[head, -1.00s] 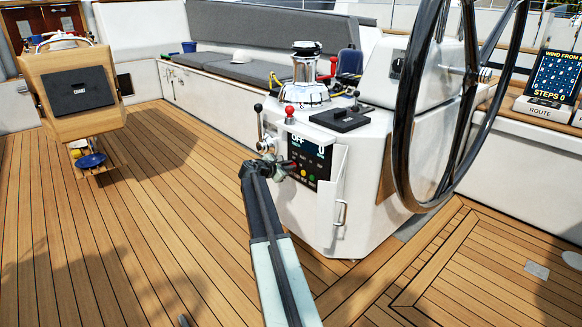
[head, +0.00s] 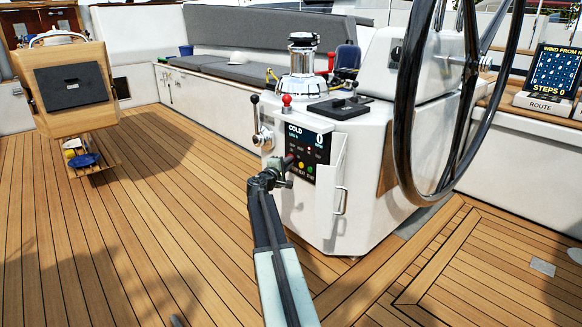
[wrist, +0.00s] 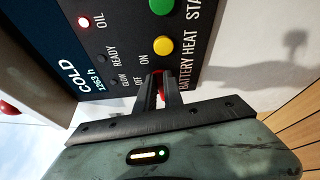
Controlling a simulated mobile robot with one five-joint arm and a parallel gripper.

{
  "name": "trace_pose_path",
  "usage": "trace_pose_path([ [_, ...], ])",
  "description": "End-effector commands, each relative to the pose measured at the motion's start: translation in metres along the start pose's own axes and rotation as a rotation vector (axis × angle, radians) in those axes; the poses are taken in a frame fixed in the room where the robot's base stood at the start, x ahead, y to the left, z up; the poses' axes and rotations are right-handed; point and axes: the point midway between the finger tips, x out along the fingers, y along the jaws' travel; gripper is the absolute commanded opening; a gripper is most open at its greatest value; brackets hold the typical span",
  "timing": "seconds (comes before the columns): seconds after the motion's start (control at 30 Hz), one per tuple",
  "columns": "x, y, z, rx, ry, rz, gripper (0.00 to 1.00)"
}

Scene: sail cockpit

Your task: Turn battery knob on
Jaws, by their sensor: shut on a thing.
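The dark engine panel (head: 309,147) is on the front of the white console and its screen reads COLD. In the wrist view the panel is seen sideways, with the BATTERY label (wrist: 185,78) and OFF and ON marks by the red battery knob (wrist: 160,86). My gripper (wrist: 160,82) is shut on this knob, its two dark fingers on either side. The fingers hide most of the knob, so its exact pointing is hard to tell. In the head view my gripper (head: 288,163) reaches the lower left of the panel.
A yellow HEAT button (wrist: 162,45) and a green START button (wrist: 162,6) sit close to the knob. An open white panel door (head: 328,185) stands right of the panel. A lever (head: 257,125) and the large wheel (head: 405,110) flank the console.

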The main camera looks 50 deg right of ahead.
Motion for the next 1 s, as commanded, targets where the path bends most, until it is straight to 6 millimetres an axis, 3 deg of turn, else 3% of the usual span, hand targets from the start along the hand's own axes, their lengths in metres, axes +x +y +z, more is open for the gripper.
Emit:
trace_pose_path([
  [0.33,0.0032,-0.0046,0.0032,0.132,-0.007,0.054,0.00],
  [0.9,0.0038,-0.0031,0.0030,0.159,-0.006,0.065,0.00],
  [0.93,0.0038,-0.0031,0.0030,0.159,-0.006,0.065,0.17],
  [1.0,0.0039,-0.0032,0.0030,0.159,-0.006,0.065,0.34],
])
